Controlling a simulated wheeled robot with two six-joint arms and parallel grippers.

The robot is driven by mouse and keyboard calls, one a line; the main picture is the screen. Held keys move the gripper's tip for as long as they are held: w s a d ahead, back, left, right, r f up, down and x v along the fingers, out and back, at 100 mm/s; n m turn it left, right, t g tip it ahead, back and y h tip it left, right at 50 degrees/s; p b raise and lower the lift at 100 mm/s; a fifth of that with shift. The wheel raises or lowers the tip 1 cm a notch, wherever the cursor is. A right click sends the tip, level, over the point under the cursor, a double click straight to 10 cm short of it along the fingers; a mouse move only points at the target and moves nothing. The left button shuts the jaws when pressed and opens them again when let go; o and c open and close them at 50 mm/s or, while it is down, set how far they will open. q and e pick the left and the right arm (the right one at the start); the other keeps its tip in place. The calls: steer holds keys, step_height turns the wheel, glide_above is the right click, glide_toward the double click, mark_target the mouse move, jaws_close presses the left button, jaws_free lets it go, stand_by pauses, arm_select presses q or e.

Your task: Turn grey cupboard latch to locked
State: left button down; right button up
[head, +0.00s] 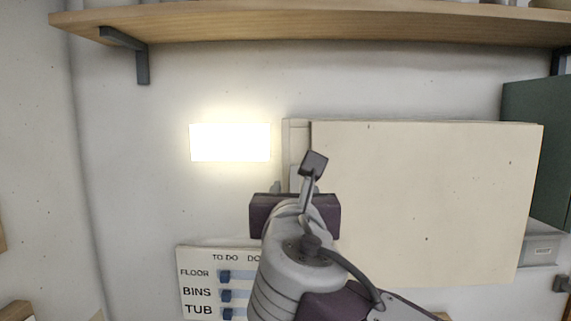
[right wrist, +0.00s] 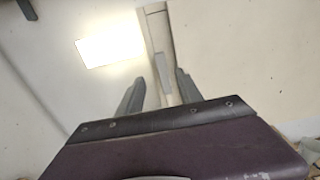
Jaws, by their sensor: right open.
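The cream cupboard door (head: 430,200) fills the right middle of the head view, with a narrow frame strip along its left edge. My right gripper (head: 297,187) is in front of that edge, and its body covers much of it. In the right wrist view my right gripper (right wrist: 160,80) is open, with one dark finger on each side. A small grey bar, which looks like the latch (right wrist: 162,71), shows between and beyond the fingertips, along the door's edge. I cannot tell whether the fingers touch it. My left gripper is not in view.
A glowing white panel (head: 230,142) is on the wall left of the door. A wooden shelf (head: 300,22) on brackets runs above. A chore board (head: 205,262) with blue sliders hangs lower left. A dark green panel (head: 540,140) stands at right.

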mark_target(294, 178)
steer(key=w+p, duration=0.1)
steer(key=w, duration=0.2)
steer(key=w+p, duration=0.1)
steer(key=w, duration=0.2)
steer(key=w+p, duration=0.2)
steer(key=w, duration=0.2)
steer(key=shift+f, duration=0.25)
steer(key=shift+s, duration=0.3)
steer(key=shift+w, duration=0.2)
jaws_close()
